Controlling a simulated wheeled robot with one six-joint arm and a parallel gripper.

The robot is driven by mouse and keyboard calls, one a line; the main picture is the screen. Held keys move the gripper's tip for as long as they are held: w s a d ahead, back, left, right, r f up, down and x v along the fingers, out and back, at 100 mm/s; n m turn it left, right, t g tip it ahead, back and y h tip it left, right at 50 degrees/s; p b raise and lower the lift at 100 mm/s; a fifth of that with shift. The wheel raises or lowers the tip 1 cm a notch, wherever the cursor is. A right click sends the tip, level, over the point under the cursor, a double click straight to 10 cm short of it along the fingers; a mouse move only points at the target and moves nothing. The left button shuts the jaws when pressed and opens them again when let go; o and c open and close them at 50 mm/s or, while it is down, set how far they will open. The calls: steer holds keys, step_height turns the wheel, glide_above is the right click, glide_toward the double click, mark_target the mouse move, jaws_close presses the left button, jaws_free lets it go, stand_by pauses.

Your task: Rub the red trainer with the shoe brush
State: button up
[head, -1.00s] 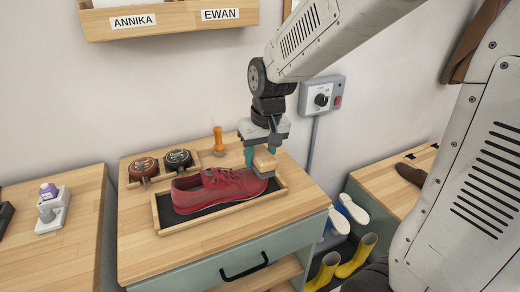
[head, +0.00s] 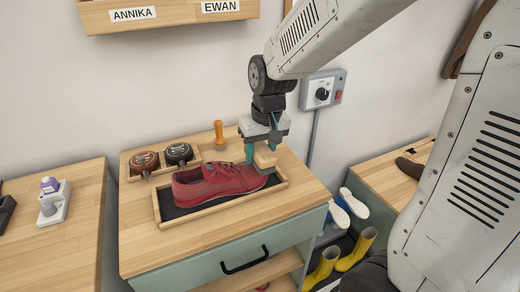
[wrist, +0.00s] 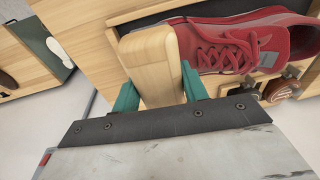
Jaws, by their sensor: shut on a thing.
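The red trainer (head: 215,183) lies in a shallow wooden tray (head: 176,224) with a dark base on the cabinet top, its toe to the right. It also shows in the wrist view (wrist: 245,40). My gripper (head: 261,152) is shut on the wooden shoe brush (head: 265,157), at the toe end of the trainer. In the wrist view, the brush's pale handle (wrist: 152,65) sits between my teal fingers. The bristles are hidden, and I cannot tell whether they touch the trainer.
Two round polish tins (head: 178,154) sit in a wooden holder behind the trainer. An orange-handled tool (head: 219,135) stands beside them. A grey control box (head: 322,95) is on the wall. Yellow boots (head: 357,250) stand below right. The cabinet's front left top is clear.

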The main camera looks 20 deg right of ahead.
mark_target(260, 146)
steer(key=shift+f, duration=0.4)
steer(key=shift+w+r, duration=0.1)
steer(key=shift+w, duration=1.85)
steer(key=shift+s+f, duration=0.15)
steer(key=shift+s, duration=0.6)
steer(key=shift+s+f, duration=0.15)
steer(key=shift+s, duration=0.6)
steer(key=shift+c, duration=0.4)
steer(key=shift+s+f, duration=0.1)
steer(key=shift+s, duration=0.5)
steer(key=shift+c, duration=0.8)
steer(key=shift+w+d+r, duration=0.1)
steer(key=shift+r, duration=1.45)
steer(key=shift+w+d+r, duration=0.1)
steer(key=shift+r, duration=1.45)
